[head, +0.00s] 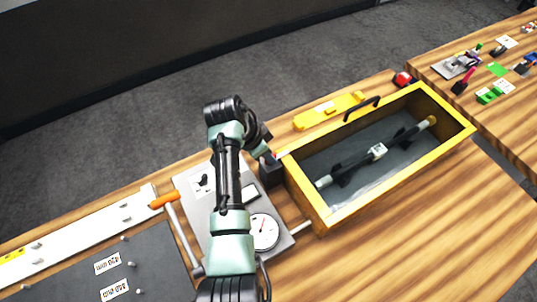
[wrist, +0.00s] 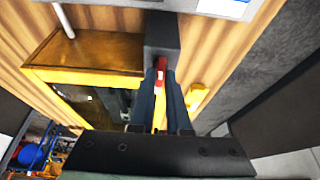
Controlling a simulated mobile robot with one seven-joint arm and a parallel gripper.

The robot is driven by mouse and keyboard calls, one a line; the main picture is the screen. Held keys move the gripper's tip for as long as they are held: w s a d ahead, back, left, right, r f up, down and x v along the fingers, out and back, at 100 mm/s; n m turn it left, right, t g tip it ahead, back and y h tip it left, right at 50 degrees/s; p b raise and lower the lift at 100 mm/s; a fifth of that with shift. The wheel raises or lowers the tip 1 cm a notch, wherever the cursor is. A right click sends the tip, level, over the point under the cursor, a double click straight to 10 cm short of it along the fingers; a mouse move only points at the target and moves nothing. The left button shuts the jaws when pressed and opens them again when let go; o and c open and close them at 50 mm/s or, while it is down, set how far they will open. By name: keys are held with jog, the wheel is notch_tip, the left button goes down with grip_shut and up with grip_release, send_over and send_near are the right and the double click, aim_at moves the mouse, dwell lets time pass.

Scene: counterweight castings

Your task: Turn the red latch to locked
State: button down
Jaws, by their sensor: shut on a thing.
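The red latch (wrist: 161,64) shows in the wrist view as a small red piece between my fingertips, at the end of a dark block (wrist: 163,30). My gripper (wrist: 162,72) is shut on it, with a finger on each side. In the head view my gripper (head: 269,156) is at the dark block (head: 271,173), beside the left end of a yellow-rimmed box (head: 328,222). The latch is not clear in the head view, and its locked or unlocked marking cannot be read.
The box holds a dark bar (head: 377,152) with pale ends. A grey panel with a round gauge (head: 263,231) stands left of it, near an orange-handled lever (head: 164,199). A yellow part (head: 328,111) lies behind the box. The wooden table in front is clear.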

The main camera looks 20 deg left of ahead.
dwell(0.4)
jog(key=c, duration=0.9)
grip_release()
jog(key=b+v, duration=0.1)
jog(key=v, duration=1.2)
jog(key=shift+s+b, duration=0.1)
jog(key=shift+b, duration=0.2)
